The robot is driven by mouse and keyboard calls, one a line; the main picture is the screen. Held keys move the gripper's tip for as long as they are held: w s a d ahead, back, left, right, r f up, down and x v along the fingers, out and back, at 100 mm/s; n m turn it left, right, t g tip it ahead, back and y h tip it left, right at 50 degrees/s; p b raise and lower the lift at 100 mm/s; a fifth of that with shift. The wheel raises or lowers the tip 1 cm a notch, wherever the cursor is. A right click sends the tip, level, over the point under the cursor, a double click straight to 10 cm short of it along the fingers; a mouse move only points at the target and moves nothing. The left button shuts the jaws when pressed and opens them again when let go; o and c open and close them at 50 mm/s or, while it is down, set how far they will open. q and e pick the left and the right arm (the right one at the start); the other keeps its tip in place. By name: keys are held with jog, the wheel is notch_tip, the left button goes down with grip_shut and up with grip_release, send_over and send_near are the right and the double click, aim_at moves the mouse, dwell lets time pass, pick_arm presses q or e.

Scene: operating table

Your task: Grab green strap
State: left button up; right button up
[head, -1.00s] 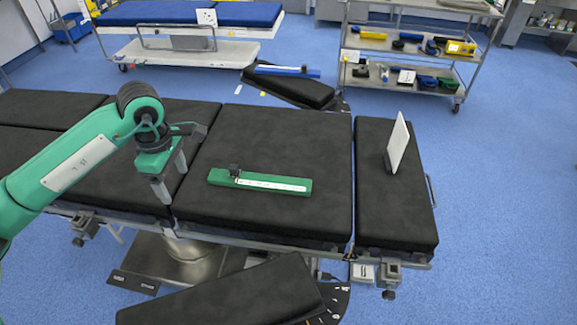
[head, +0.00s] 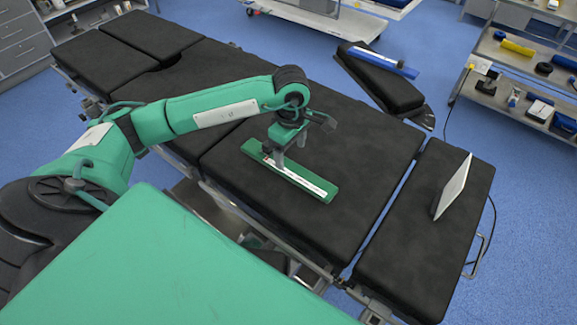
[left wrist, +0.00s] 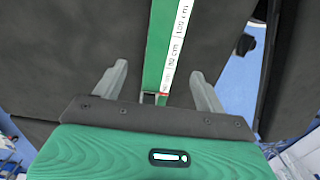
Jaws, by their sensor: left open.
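The green strap (head: 312,184) is a flat green bar with a white printed label, lying on the black operating table pad. It also shows in the left wrist view (left wrist: 158,45), running away from me between the fingers. My left gripper (head: 278,162) is open over the strap's left end, one finger on each side as seen from the wrist. The gripper hides part of that end, including the dark buckle. I cannot tell how far the fingertips are above the pad. My right gripper is not in view.
A white panel (head: 452,186) stands upright on the right table section. A blue strap (head: 385,62) lies on a black arm board (head: 380,84) behind. A metal shelf cart (head: 500,88) stands at the back right. The pad around the strap is clear.

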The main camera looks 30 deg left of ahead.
aim_at(291, 168)
pick_arm(q)
notch_tip(291, 168, down, 2)
jog(key=shift+s+d+p, duration=0.1)
jog(key=shift+s+p, duration=0.05)
jog(key=shift+p, duration=0.15)
notch_tip(291, 168, down, 3)
jog(key=shift+d+f+p, duration=0.1)
jog(key=shift+f+p, duration=0.05)
jog(key=shift+p, duration=0.2)
jog(key=shift+f, duration=0.25)
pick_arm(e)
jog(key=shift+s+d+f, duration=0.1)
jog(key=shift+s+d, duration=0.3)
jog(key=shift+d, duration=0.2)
pick_arm(q)
jog(key=shift+c, duration=0.6)
jog(key=c, duration=1)
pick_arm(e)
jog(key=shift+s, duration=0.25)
